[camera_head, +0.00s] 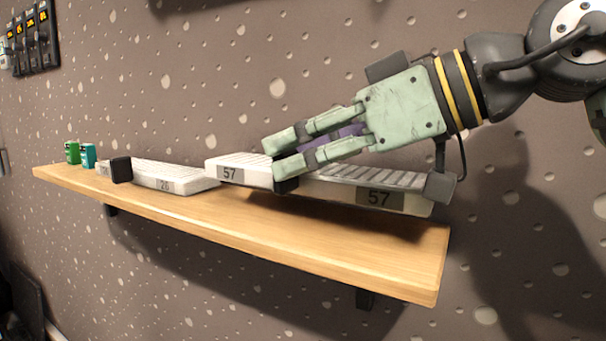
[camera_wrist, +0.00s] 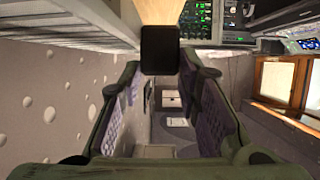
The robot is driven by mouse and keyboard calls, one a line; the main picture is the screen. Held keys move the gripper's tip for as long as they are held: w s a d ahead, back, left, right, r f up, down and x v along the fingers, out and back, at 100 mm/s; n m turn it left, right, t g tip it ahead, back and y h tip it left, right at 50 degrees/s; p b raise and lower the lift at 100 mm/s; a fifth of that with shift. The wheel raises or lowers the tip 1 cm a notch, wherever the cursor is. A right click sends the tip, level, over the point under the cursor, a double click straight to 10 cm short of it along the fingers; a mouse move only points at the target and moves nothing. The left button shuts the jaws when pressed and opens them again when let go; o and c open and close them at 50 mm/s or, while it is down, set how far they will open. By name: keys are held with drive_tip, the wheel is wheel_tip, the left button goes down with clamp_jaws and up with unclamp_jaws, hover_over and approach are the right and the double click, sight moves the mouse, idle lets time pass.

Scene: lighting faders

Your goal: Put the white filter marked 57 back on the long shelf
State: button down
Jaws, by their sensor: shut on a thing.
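The white filter marked 57 (camera_head: 250,172) is long and ribbed on top, with a 57 label towards each end of its front face. My gripper (camera_head: 279,160) reaches in from the right and is shut on the filter's dark block near the middle of its front. In the wrist view that block (camera_wrist: 160,50) sits between the fingertips, with white ribs (camera_wrist: 70,25) beside it. A dark gap shows under the filter's right part, above the long wooden shelf (camera_head: 300,238). The fingers hide part of the filter, and I cannot tell if its left end touches the shelf.
A white filter marked 26 (camera_head: 180,180), with a black block (camera_head: 121,169), lies on the shelf just left of the held filter. Small green (camera_head: 72,152) and teal (camera_head: 88,155) items stand at the far left end. The shelf's front strip is clear. A dimpled wall stands behind.

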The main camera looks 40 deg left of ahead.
sight(294, 184)
drive_tip(key=shift+a+f, duration=0.15)
drive_tip(key=shift+f, duration=0.7)
drive_tip(key=shift+a+f, duration=0.1)
drive_tip(key=shift+f, duration=0.75)
drive_tip(key=shift+w+f, duration=0.1)
drive_tip(key=shift+f, duration=0.15)
drive_tip(key=c, duration=1.2)
unclamp_jaws()
drive_tip(key=shift+r, duration=0.3)
drive_tip(key=shift+w+d, duration=0.1)
drive_tip(key=shift+d, duration=0.3)
drive_tip(key=v, duration=1.1)
drive_tip(key=shift+d+b, duration=0.15)
drive_tip(key=shift+b, duration=0.2)
